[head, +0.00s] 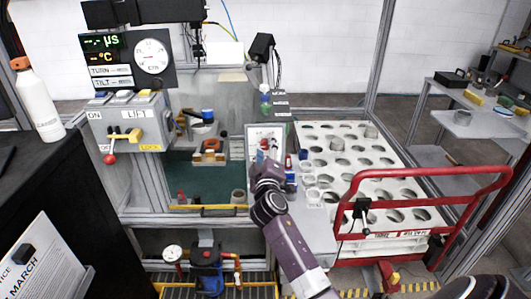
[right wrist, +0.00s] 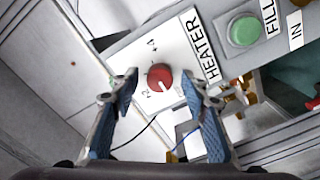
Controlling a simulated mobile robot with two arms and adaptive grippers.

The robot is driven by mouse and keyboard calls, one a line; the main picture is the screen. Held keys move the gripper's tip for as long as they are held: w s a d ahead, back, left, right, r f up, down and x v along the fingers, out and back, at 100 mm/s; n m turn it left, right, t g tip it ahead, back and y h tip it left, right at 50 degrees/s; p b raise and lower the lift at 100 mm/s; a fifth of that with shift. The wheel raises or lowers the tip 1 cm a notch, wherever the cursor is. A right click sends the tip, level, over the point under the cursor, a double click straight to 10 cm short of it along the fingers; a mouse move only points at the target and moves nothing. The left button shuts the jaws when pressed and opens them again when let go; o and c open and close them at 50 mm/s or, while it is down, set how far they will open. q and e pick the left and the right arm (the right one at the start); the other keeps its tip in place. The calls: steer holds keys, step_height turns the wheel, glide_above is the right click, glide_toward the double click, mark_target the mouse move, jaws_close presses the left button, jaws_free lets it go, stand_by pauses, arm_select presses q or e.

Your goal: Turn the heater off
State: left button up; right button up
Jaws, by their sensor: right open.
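The heater knob (right wrist: 159,77) is a red round dial on a white panel (right wrist: 178,45) labelled HEATER, with small scale marks beside it. A white mark on the knob points to the lower right in the right wrist view. My right gripper (right wrist: 159,86) is open, with one blue-padded finger on each side of the knob. I cannot tell whether the fingers touch it. In the head view the white panel (head: 264,131) stands at the bench's middle, and my right gripper (head: 265,165) is in front of it, hiding its lower part. My left gripper is not in view.
A green button (right wrist: 244,30) labelled FILL is close to the heater panel. A tray with round holes (head: 345,139) and a red rail (head: 425,180) stand to the right. A dark cable hangs below the knob.

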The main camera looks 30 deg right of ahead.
steer(key=v, duration=1.2)
steer(key=shift+w+f, duration=0.1)
